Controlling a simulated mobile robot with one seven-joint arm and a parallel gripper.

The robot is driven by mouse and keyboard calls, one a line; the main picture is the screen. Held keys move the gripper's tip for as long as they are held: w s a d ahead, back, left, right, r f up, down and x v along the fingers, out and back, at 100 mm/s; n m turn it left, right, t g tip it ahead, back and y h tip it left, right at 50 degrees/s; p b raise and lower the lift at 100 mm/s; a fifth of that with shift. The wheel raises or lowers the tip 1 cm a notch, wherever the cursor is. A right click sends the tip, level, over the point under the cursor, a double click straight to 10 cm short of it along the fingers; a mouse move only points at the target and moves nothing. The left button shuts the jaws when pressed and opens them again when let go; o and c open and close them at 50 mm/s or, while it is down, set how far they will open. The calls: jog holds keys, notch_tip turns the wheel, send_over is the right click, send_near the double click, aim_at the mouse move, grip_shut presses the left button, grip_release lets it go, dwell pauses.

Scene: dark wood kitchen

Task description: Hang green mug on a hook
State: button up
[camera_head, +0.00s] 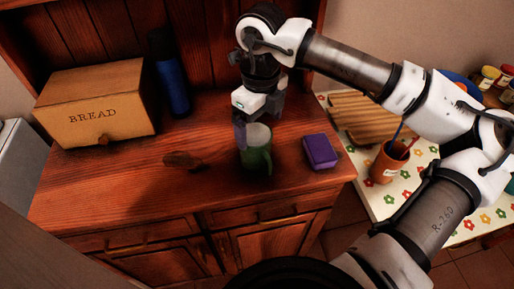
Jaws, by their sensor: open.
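The green mug (256,158) stands upright on the dark wood counter, near its front middle. It has a pale inside, and its handle faces the front. My gripper (254,120) is open and points down just above and behind the mug, with one finger by the left side of its rim. I cannot tell whether the fingers touch the mug. The mug's back rim is partly close to the gripper. No hook can be made out in this view.
A purple box (320,152) lies right of the mug. A bread box (97,102), a blue bottle (172,86) and a small dark brown object (184,161) are to the left. A flowered table (423,186) at the right holds a terracotta pot (388,162).

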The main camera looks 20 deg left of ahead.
aim_at(257, 141)
jog(key=shift+s+a+f+p, duration=0.15)
jog(key=shift+f+p, duration=0.35)
jog(key=shift+f, duration=1)
jog(key=shift+s+a+f+p, duration=0.1)
jog(key=shift+f+p, duration=0.35)
jog(key=shift+f, duration=1)
jog(key=c, duration=1.3)
jog(key=shift+o, duration=0.2)
notch_tip(257, 141, up, 10)
jog(key=b, duration=0.2)
